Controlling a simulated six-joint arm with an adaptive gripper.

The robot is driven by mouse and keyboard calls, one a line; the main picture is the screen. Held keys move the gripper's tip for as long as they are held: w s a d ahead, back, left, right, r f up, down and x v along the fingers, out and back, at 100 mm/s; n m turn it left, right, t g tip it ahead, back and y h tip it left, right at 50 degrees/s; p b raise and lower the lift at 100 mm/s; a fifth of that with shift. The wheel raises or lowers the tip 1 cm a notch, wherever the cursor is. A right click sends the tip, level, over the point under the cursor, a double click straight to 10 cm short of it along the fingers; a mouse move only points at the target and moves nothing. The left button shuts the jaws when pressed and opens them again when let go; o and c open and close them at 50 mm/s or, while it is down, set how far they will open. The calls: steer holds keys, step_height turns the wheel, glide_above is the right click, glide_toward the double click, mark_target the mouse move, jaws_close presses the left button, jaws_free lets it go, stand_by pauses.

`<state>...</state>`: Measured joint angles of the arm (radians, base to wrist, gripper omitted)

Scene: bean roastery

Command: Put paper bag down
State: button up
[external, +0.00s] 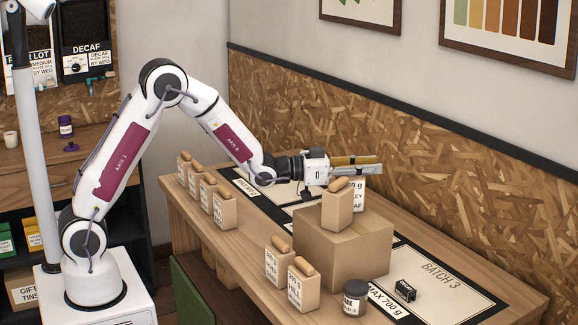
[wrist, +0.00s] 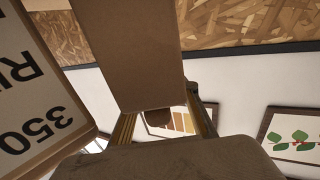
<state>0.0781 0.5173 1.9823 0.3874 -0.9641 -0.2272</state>
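A brown paper bag (external: 337,208) with a rolled top stands upright on a cardboard box (external: 345,245). My gripper (external: 372,165) reaches out level, just above and behind that bag's rolled top. Its two fingers are apart, and I see nothing between them. In the wrist view a gap shows between the fingers (wrist: 165,122). That view is upside down; a plain brown panel (wrist: 130,50) fills its top and a rounded brown shape (wrist: 180,160) its bottom. I cannot tell which object each belongs to. A labelled bag (external: 358,193) shows partly below the fingers.
Several bags (external: 205,193) stand in a row at the table's left end. Two more bags (external: 303,285) and a dark jar (external: 355,298) stand before the box. A small black item (external: 404,290) lies on the Batch 3 mat (external: 455,290), which has clear room.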

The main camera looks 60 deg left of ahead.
steer(key=v, duration=1.1)
steer(key=shift+s, duration=0.35)
steer(key=shift+a, duration=0.1)
steer(key=shift+a+r, duration=0.1)
steer(key=shift+a, duration=0.05)
stand_by(0.5)
steer(key=s+a+r+n+g+y, duration=0.1)
steer(key=s+a+n+g+y, duration=0.15)
steer(key=s+a+y, duration=0.35)
steer(key=s+a+n+g+y, duration=0.1)
steer(key=s+a+g, duration=0.25)
steer(key=s, duration=0.55)
steer(key=s+f+g, duration=0.1)
steer(key=s+g, duration=0.1)
steer(key=s, duration=0.9)
steer(key=s+f+n+g, duration=0.1)
steer(key=s+f+g, duration=0.1)
steer(key=s, duration=0.9)
steer(key=shift+d+g, duration=0.25)
steer(key=shift+g, duration=0.25)
